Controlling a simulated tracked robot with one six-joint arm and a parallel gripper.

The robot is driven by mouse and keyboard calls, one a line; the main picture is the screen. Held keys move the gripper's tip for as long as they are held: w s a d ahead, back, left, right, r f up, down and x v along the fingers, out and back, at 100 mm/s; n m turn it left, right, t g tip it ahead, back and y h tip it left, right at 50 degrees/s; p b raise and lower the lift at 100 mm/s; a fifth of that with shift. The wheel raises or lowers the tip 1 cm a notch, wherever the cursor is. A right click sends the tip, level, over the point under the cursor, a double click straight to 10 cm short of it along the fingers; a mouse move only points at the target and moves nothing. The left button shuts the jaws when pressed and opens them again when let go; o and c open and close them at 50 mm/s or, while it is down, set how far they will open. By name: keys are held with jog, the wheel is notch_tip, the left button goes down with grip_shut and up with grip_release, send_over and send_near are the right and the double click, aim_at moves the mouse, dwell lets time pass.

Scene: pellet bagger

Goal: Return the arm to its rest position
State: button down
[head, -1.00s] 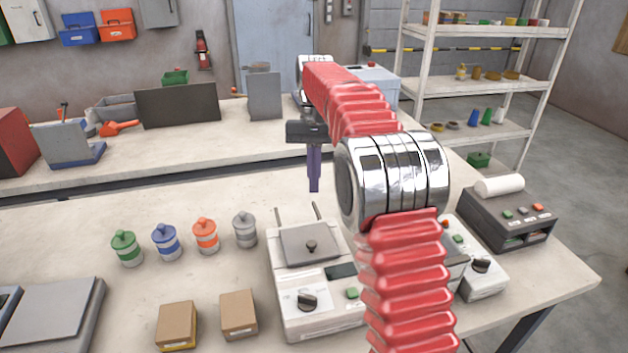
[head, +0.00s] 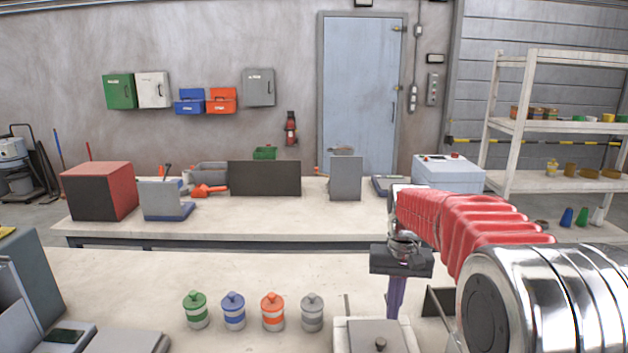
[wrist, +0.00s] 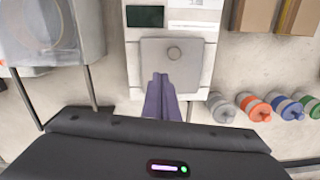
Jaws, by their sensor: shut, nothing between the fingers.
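My arm is red with a large chrome joint, and it reaches in from the right of the head view. My gripper (head: 396,312) points down, its purple fingers together and empty. In the head view it hangs over the back of the pellet bagger, a pale machine with a grey square lid (head: 378,338) and a knob. In the wrist view the closed fingertips (wrist: 161,78) overlap the front of the same lid (wrist: 187,72). I cannot tell the exact height of the fingertips above it.
Green (head: 196,312), blue (head: 233,312), orange (head: 272,312) and grey (head: 312,312) lidded jars stand in a row left of the machine. A second bench (head: 300,213) behind carries boxes and panels. A shelf rack (head: 520,125) stands at right. The front bench between is mostly clear.

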jog(key=s+a+r+t, duration=0.1)
jog(key=s+r+t, duration=0.1)
jog(key=s, duration=1.1)
jog(key=s+a+r+n+t, duration=0.1)
jog(key=s+t, duration=0.3)
jog(key=s, duration=1)
jog(key=shift+r+n, duration=0.3)
jog(key=shift+r, duration=0.35)
dwell(0.7)
